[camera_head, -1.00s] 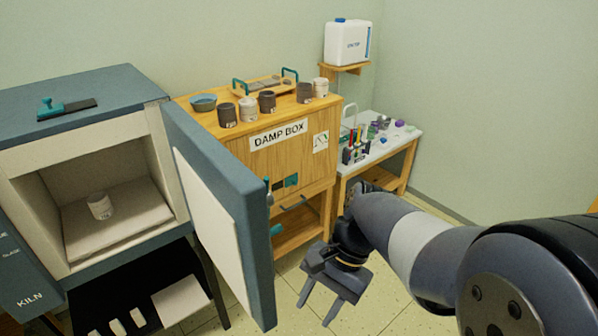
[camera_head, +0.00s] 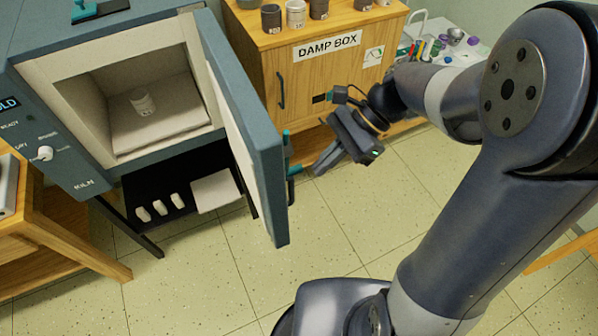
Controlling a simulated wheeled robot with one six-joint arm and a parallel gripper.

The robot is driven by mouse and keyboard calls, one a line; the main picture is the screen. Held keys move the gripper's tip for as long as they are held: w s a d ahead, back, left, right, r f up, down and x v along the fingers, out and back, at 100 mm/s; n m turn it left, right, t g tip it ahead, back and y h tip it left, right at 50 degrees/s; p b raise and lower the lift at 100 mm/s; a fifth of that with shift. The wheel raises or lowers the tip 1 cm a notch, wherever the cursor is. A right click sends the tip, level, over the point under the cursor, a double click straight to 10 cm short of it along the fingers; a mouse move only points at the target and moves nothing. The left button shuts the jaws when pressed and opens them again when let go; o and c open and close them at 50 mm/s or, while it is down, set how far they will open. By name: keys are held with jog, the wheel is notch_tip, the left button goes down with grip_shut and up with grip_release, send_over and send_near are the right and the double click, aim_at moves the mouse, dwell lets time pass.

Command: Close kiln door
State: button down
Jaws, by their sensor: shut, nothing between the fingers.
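The kiln (camera_head: 85,75) is a blue-grey box at the left with a pale lined chamber. Its door (camera_head: 262,155) is swung wide open toward me, hinged on the chamber's right side, with a pale inner panel facing left. A small white jar (camera_head: 142,102) stands on the shelf inside. Teal handle parts (camera_head: 290,165) show at the door's outer side. My gripper (camera_head: 318,170) is shut and empty, just right of the door's outer face. Whether it touches the handle cannot be told.
The wooden damp box (camera_head: 330,75) with jars on top stands behind the door. A wooden table (camera_head: 60,240) is at the left front. Pale props and a slab lie on the black shelf (camera_head: 160,185) under the kiln. The tiled floor (camera_head: 200,280) in front is clear.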

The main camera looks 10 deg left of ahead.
jog(key=s+a+f+p, duration=0.1)
jog(key=s+a, duration=0.2)
jog(key=a, duration=0.2)
jog(key=shift+f, duration=0.4)
jog(key=shift+a, duration=0.1)
